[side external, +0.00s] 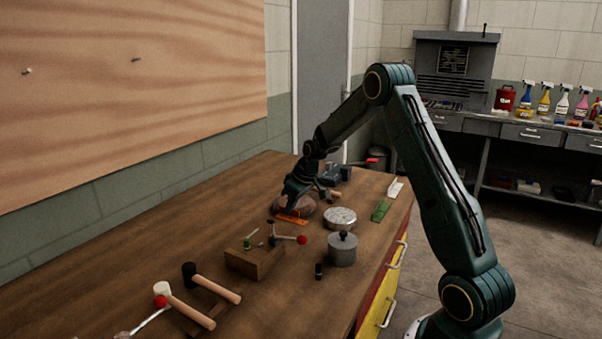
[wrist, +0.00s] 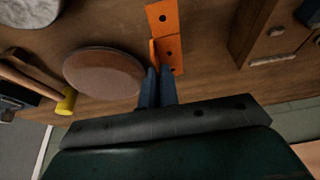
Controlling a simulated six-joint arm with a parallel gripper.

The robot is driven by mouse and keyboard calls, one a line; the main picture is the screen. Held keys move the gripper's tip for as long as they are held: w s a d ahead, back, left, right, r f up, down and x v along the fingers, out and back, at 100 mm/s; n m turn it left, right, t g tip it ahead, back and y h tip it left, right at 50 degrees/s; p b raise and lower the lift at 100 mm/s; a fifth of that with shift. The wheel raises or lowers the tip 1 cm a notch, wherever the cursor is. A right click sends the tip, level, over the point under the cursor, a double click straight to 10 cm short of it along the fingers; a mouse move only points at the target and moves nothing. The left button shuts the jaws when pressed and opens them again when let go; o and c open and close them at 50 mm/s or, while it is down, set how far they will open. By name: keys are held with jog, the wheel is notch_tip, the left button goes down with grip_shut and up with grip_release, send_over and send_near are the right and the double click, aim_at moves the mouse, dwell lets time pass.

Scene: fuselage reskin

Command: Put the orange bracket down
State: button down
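The orange bracket (side external: 291,219) is low at the table surface, in front of a brown round disc. In the wrist view the bracket (wrist: 166,30) is an L-shaped strip with dark holes and an upright flange. My gripper (wrist: 158,72) has its two blue-grey fingers close together at the flange and looks shut on it. In the side view my gripper (side external: 291,203) points down at the bracket. I cannot tell whether the bracket touches the table or hangs just above it.
The brown disc (wrist: 104,74) lies left of the bracket in the wrist view. On the wooden table (side external: 130,240) stand a round tin (side external: 340,218), a grey lidded pot (side external: 342,250), a wooden block (side external: 254,262) and mallets (side external: 212,284). A green plate (side external: 381,211) lies near the right edge.

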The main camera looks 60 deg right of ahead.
aim_at(292, 215)
jog(key=shift+f, duration=2.2)
jog(key=shift+f, duration=0.1)
jog(key=c, duration=1.7)
grip_release()
jog(key=v, duration=1.2)
